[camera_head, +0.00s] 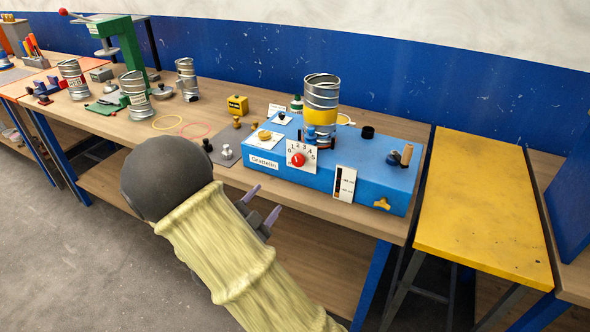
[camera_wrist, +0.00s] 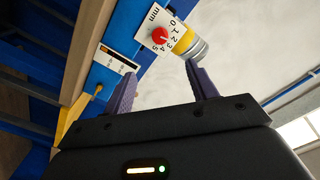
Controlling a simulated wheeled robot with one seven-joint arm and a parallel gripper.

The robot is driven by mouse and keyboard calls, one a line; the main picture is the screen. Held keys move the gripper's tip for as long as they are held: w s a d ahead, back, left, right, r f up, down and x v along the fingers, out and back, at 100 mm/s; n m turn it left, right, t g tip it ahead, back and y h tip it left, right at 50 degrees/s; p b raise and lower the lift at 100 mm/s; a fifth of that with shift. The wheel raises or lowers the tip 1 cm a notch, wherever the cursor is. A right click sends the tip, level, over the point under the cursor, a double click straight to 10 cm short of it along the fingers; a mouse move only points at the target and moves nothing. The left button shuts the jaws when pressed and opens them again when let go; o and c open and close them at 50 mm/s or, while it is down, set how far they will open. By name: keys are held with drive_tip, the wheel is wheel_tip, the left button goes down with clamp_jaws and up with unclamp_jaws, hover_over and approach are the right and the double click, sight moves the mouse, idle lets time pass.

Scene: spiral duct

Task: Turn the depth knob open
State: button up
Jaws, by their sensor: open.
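The depth knob is a red round knob (camera_head: 297,160) on a white numbered dial plate (camera_head: 309,149), on the front of the blue Grattelin machine (camera_head: 340,181). In the wrist view the red knob (camera_wrist: 159,36) shows beyond the fingers, on a plate marked "mm" with numbers up to 5. My gripper (camera_head: 263,207) is in front of the bench and apart from the knob, below and left of it in the head view. In the wrist view its two purple fingers (camera_wrist: 160,84) are spread with nothing between them.
A ribbed metal duct with a yellow band (camera_head: 321,104) stands on the machine. A white gauge plate (camera_head: 344,184) and a yellow wing knob (camera_head: 381,204) are right of the dial. Small knobs on a grey plate (camera_head: 225,151) lie left. A yellow table (camera_head: 484,205) stands right.

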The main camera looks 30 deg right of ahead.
sight(297, 162)
drive_tip(key=p+x, duration=0.3)
drive_tip(key=x, duration=1.4)
drive_tip(key=shift+w+d, duration=0.15)
drive_tip(key=shift+w, duration=0.05)
drive_tip(key=c, duration=1)
